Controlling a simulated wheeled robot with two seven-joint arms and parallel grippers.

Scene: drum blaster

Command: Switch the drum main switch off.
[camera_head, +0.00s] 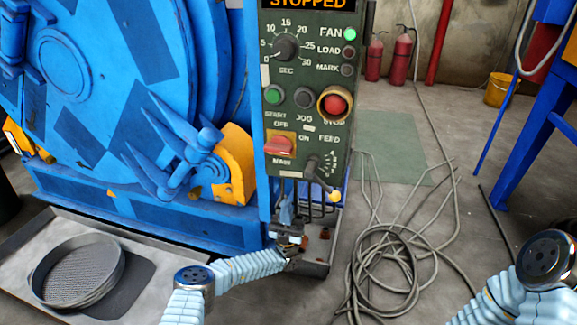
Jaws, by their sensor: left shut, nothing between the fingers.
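The drum main switch (279,147) is a red knob on a yellow plate at the lower left of the dark green control panel (325,105). OFF is printed above the plate, ON to its right and MAIN below. The red handle lies roughly sideways, its right end a little higher, towards ON. My left gripper (287,207) is shut and empty. It points up just below the panel's lower edge, under the switch and apart from it. My right arm shows at the lower right, but its gripper is out of view.
The panel also carries a red STOP button (336,104), a green START button (273,95), a timer dial (286,47) and a feed lever (322,185). The display reads STOPPED. The blue drum machine (110,70) stands left. Coiled cable (385,265) lies on the floor right.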

